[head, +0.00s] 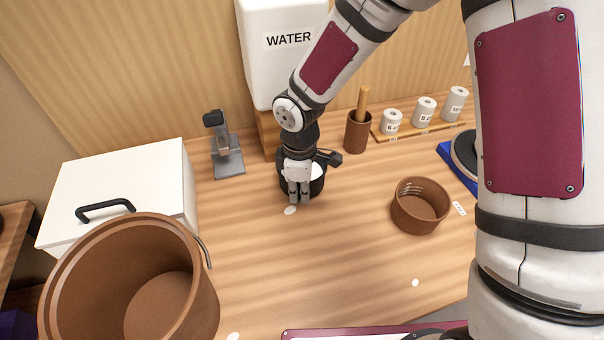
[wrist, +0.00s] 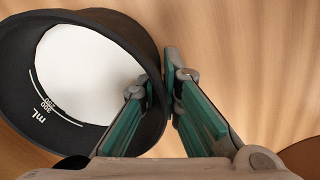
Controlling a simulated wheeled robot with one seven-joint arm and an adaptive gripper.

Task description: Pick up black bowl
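The black bowl (head: 318,188) is on the wooden counter in front of the water container, partly hidden by my gripper (head: 299,197). In the wrist view the bowl (wrist: 118,32) fills the upper left, with a white inside and "mL" markings. My gripper (wrist: 162,84) straddles the bowl's right wall, with one green-padded finger inside and the other outside. Both fingertips appear to be against the wall, so the gripper looks shut on the rim. I cannot tell whether the bowl is lifted.
A white WATER container (head: 285,75) stands behind the bowl. A grey stand (head: 227,160) is to the left, a brown cup (head: 357,133) behind right, a brown bowl (head: 419,213) to the right. A large brown pot (head: 190,300) is at front left. The counter's middle is mostly clear.

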